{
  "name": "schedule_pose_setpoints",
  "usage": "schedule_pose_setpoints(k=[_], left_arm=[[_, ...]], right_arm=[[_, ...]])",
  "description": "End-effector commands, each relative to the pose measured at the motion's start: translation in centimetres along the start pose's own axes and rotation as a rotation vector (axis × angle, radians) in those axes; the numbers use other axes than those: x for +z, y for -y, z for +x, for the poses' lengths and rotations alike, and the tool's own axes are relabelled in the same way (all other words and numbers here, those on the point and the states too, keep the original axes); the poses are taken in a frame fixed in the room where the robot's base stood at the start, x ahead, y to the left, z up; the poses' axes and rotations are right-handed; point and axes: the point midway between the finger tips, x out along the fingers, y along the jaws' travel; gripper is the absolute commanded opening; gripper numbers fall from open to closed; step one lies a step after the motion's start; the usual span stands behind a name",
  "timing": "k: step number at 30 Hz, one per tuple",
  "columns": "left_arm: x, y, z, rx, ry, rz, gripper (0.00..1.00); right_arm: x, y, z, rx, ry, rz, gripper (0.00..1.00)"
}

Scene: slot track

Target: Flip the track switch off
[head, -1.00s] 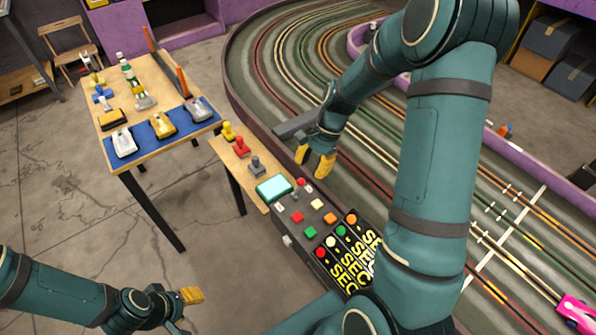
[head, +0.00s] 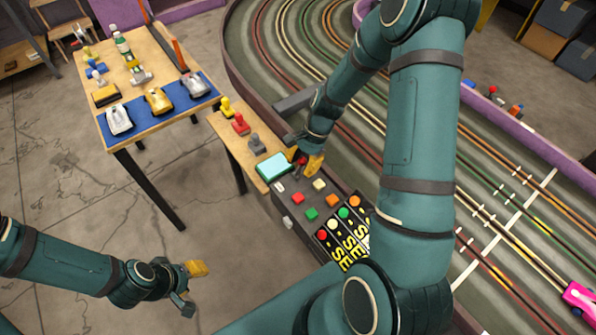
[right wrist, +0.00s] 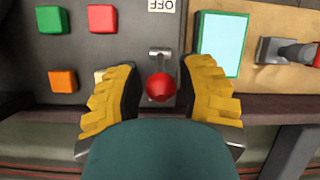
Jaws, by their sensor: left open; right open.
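The track switch is a lever with a round red knob (right wrist: 161,87) in a metal slot plate on the dark control panel. A white OFF label (right wrist: 161,5) lies beyond the slot's top end in the right wrist view; the lever's knob is at the end away from it. My right gripper (right wrist: 160,97) is open, with one yellow finger on each side of the knob; contact is not clear. In the head view my right gripper (head: 305,163) is at the panel's far end, partly covering the knob. My left gripper (head: 192,285) is open and empty over the floor at lower left.
The panel has red, green and orange buttons (head: 311,214) near the switch. A cyan screen (head: 273,167) and upright controllers (head: 241,124) stand beside it. A table with model cars (head: 158,101) is at left. The slot track (head: 500,165) lies at right.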

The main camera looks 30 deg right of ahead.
Motion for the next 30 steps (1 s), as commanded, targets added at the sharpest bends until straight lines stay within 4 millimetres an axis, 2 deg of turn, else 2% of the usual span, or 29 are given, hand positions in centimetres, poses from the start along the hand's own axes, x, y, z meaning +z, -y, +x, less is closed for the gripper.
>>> schedule_pose_setpoints(k=[1,6,17,18,21,30], left_arm=[[0.0,0.1,0.3,0.0,0.0,0.001,0.47],[0.0,0.2,0.5,0.0,-0.002,0.001,0.47],[-0.1,0.2,0.5,0.0,-0.003,0.001,0.47],[-0.1,0.2,0.5,0.0,-0.003,0.001,0.47],[-0.1,0.2,0.5,0.0,-0.003,0.001,0.47],[-0.1,0.2,0.5,0.0,-0.003,0.001,0.47]], right_arm=[[0.0,-0.1,0.9,0.003,0.002,0.0,0.38],[0.0,0.0,2.4,0.001,0.001,-0.001,0.38],[0.0,0.0,2.7,0.0,0.0,-0.001,0.38],[0.0,0.0,2.7,0.0,0.0,-0.001,0.34],[0.0,0.0,2.7,0.0,0.0,-0.001,0.0],[0.0,0.0,2.7,0.0,-0.001,0.0,0.0]])
